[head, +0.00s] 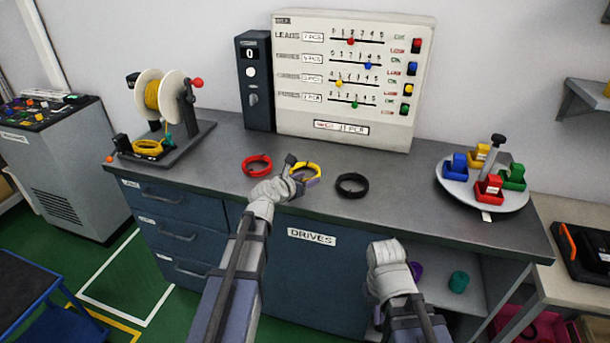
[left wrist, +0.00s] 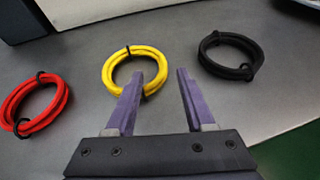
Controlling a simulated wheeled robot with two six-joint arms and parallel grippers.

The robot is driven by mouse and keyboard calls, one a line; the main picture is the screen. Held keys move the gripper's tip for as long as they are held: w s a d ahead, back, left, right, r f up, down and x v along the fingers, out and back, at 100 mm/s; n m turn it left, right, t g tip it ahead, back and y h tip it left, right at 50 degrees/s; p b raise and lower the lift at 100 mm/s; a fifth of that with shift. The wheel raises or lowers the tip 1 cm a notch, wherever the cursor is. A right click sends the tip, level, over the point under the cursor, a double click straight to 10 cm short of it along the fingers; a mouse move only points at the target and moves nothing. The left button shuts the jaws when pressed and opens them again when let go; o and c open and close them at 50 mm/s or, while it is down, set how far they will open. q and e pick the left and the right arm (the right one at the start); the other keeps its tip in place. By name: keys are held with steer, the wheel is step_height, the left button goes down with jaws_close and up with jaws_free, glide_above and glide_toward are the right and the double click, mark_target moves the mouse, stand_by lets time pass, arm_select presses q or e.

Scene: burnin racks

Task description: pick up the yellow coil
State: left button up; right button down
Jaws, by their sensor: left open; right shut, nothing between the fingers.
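The yellow coil (head: 314,166) lies on the grey workbench between a red and a black coil. It also shows in the left wrist view (left wrist: 110,67), bound with small black ties. My left gripper (head: 298,177) is over its near side and partly hides it. In the left wrist view my left gripper's purple fingers (left wrist: 159,74) are open. The left fingertip overlaps the inside of the ring and the right fingertip is just outside its right side, with nothing held. Height above the bench is hard to tell. My right gripper (head: 386,252) is shut and empty in front of the bench.
A red coil (head: 257,165) is left and a black coil (head: 352,185) right of the yellow one. A spool stand (head: 172,140) with another yellow coil (head: 148,147) stands at left. A round tray (head: 452,186) with coloured bins stands at right. A panel (head: 350,130) stands behind.

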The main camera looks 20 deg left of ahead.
mark_target(315, 176)
arm_select(q)
steer(key=b+x, duration=0.2)
steer(key=x, duration=0.3)
steer(key=shift+d+f, duration=0.15)
steer(key=shift+s, duration=0.1)
jaws_close()
stand_by(0.4)
